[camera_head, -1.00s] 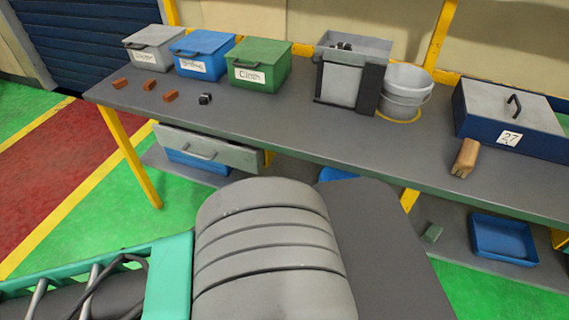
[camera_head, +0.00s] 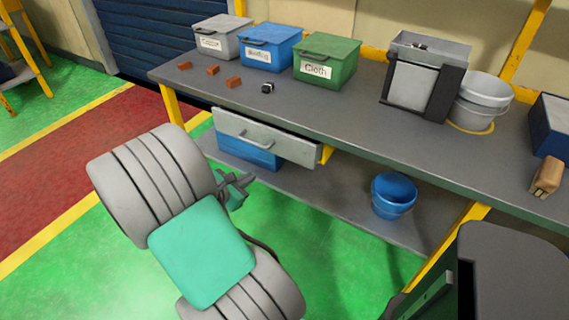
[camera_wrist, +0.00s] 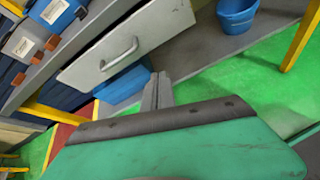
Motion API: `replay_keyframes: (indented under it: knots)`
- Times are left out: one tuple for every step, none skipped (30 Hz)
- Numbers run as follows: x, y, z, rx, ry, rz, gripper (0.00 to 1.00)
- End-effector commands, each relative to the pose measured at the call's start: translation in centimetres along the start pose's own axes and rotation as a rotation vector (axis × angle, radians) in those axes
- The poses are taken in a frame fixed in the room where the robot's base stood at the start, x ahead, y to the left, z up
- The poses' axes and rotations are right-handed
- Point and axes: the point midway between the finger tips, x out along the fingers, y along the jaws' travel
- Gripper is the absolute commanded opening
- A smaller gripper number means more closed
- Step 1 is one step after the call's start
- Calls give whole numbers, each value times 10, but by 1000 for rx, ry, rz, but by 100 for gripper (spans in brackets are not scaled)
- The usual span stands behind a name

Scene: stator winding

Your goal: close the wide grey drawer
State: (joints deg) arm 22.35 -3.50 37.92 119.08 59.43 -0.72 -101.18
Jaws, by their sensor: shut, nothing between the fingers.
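The wide grey drawer (camera_head: 268,133) hangs under the left part of the workbench and sticks out past the bench's front edge, so it stands open. Its front panel and bar handle (camera_head: 259,137) face me. In the wrist view the drawer front (camera_wrist: 128,45) fills the upper middle, with its handle (camera_wrist: 120,54) plain to see. My gripper (camera_head: 243,182) is in front of and below the drawer, left of the handle. It is shut and empty. In the wrist view its closed fingers (camera_wrist: 157,92) point toward the area below the drawer, apart from it.
A blue box (camera_head: 248,153) sits on the lower shelf beneath the drawer. A blue bucket (camera_head: 393,195) stands to the right on that shelf. Labelled grey, blue and green boxes (camera_head: 327,60) stand on the bench. A yellow bench leg (camera_head: 172,104) is at left. Green floor in front is clear.

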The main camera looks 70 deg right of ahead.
Motion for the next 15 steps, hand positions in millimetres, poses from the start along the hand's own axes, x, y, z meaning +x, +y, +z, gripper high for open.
replay_keyframes:
  knots:
    - [15,-10,4,-119,-65,-6,0]
    - [20,-12,10,-182,-99,-6,0]
    - [24,-15,16,-248,-132,-7,0]
    - [26,-16,19,-283,-148,-9,0]
    - [28,-16,22,-306,-160,-9,0]
    - [31,-16,24,-322,-169,-11,0]
    - [33,-16,25,-326,-171,-11,0]
    - [36,-16,26,-326,-171,-11,0]
    - [42,-16,26,-325,-169,-12,0]
    - [47,-16,27,-324,-169,-13,0]
    - [52,-16,28,-323,-170,-13,0]
    - [60,-17,29,-321,-169,-14,0]
    - [67,-16,30,-321,-168,-13,0]
    - [74,-17,31,-321,-169,-15,0]
    - [82,-16,33,-320,-169,-13,0]
